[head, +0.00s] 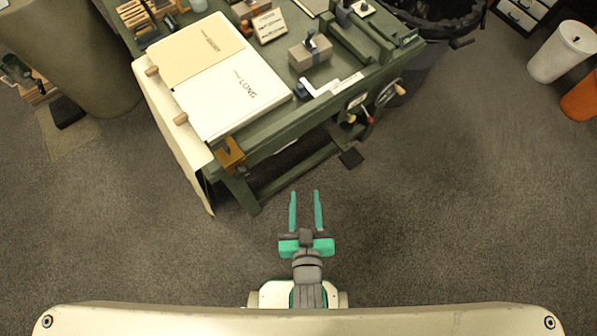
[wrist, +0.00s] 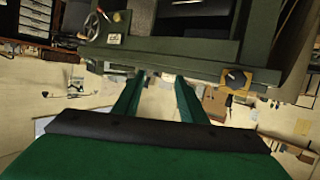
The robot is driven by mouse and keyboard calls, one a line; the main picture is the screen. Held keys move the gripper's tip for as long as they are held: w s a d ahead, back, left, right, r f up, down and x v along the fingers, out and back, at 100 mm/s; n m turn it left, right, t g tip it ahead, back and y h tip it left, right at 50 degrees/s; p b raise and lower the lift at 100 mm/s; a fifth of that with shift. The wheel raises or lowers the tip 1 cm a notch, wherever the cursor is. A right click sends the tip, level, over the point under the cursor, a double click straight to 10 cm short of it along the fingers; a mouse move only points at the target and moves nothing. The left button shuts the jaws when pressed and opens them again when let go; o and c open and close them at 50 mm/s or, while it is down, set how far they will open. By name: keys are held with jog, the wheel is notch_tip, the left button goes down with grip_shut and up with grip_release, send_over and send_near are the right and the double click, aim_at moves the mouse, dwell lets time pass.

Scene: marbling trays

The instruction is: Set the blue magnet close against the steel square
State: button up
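My gripper (head: 305,194) is open and empty, over the floor in front of the green bench. Its two green fingers also show apart in the wrist view (wrist: 160,80). On the bench top, near its front edge, a small dark-blue piece, which looks like the blue magnet (head: 302,91), lies at the left end of a pale L-shaped piece. That piece looks like the steel square (head: 322,87). At this size I cannot tell whether the two touch. Neither shows clearly in the wrist view.
On the green bench (head: 262,147), large pale boards (head: 232,95) lie left of the square. A grey block with a blue band (head: 310,54) stands behind it, and a green press-like frame (head: 360,38) is at the right. Handles stick out from the bench front. Floor before the bench is clear.

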jog(key=s+a+r+t, duration=0.1)
jog(key=s+r, duration=0.4)
jog(key=s, duration=0.6)
jog(key=shift+a+m, duration=0.4)
